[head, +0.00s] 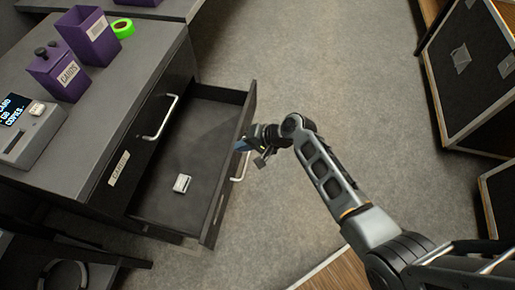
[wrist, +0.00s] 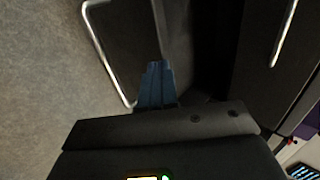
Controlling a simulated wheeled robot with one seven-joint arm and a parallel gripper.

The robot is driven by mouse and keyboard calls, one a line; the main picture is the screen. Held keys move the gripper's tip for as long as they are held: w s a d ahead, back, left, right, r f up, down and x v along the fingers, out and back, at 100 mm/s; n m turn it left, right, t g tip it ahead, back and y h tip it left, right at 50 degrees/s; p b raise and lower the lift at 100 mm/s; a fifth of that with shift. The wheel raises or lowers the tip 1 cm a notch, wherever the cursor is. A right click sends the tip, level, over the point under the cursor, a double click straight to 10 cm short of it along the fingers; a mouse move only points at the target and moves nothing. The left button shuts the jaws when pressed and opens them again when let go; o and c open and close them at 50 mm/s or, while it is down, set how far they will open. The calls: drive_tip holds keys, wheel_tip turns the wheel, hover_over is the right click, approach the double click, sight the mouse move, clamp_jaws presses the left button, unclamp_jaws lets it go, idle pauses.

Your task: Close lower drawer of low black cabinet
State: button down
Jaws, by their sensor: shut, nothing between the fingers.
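The low black cabinet (head: 95,110) stands at the left in the head view. Its lower drawer (head: 205,125) is pulled well out, with a small pale object (head: 182,184) lying inside. The drawer's front carries a silver bar handle (head: 243,166), which also shows in the wrist view (wrist: 97,45). My gripper (head: 241,146) is at the drawer's front, close to the handle. In the wrist view its blue fingers (wrist: 155,85) are together and empty, beside the handle. Whether they touch the drawer front I cannot tell.
The upper drawer is shut, with a silver handle (head: 162,118). Purple boxes (head: 60,72), green tape (head: 123,28) and a grey device (head: 30,130) stand on the cabinet top. Black cases (head: 470,75) stand at the right. Carpet (head: 310,60) between is clear.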

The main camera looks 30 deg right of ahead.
drive_tip(key=w+a+b, duration=0.5)
drive_tip(key=w+a, duration=0.8)
drive_tip(key=shift+w+a, duration=0.15)
drive_tip(key=shift+w, duration=0.05)
